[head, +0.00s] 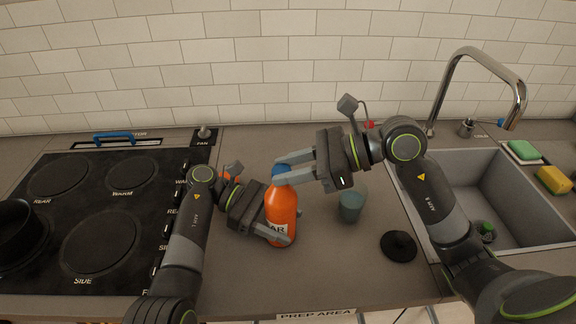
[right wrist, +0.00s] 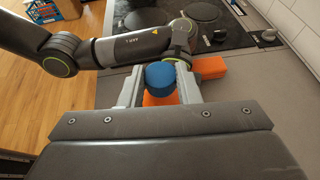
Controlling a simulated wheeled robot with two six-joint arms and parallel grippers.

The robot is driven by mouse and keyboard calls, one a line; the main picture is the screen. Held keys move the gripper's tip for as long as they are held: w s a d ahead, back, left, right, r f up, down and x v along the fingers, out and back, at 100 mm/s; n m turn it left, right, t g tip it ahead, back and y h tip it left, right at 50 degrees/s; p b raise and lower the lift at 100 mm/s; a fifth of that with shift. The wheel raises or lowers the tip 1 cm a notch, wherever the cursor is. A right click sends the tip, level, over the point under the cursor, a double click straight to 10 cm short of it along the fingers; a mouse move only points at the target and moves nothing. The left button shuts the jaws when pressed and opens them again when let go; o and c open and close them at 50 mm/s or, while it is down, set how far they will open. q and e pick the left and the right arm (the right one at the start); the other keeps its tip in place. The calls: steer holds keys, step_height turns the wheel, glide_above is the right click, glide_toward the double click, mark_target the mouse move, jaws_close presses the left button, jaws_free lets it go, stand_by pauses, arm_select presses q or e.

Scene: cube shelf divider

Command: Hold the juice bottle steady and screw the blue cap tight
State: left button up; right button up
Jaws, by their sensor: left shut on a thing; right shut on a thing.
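My left gripper (head: 279,222) is shut around the bottle's body from the left. The blue cap (head: 282,169) sits on top of the bottle. My right gripper (head: 284,175) reaches in from the right and is shut on the cap, with a finger on each side. In the right wrist view the cap (right wrist: 160,75) lies between the two fingers, above the orange bottle (right wrist: 160,99). The cap's thread is hidden.
A blue-grey cup (head: 351,206) and a black round lid-like object (head: 399,246) stand right of the bottle. The sink (head: 487,190) with its tap (head: 518,95) is at right. The stove (head: 100,215) with a black pot (head: 18,232) is at left. An orange block (right wrist: 210,67) lies behind the bottle.

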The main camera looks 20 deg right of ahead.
steer(key=shift+g, duration=0.4)
step_height(320, 180, up, 8)
steer(key=shift+r, duration=0.2)
steer(key=shift+f, duration=2.8)
steer(key=shift+s, duration=0.15)
steer(key=shift+a+f, duration=0.1)
steer(key=shift+f, duration=1.35)
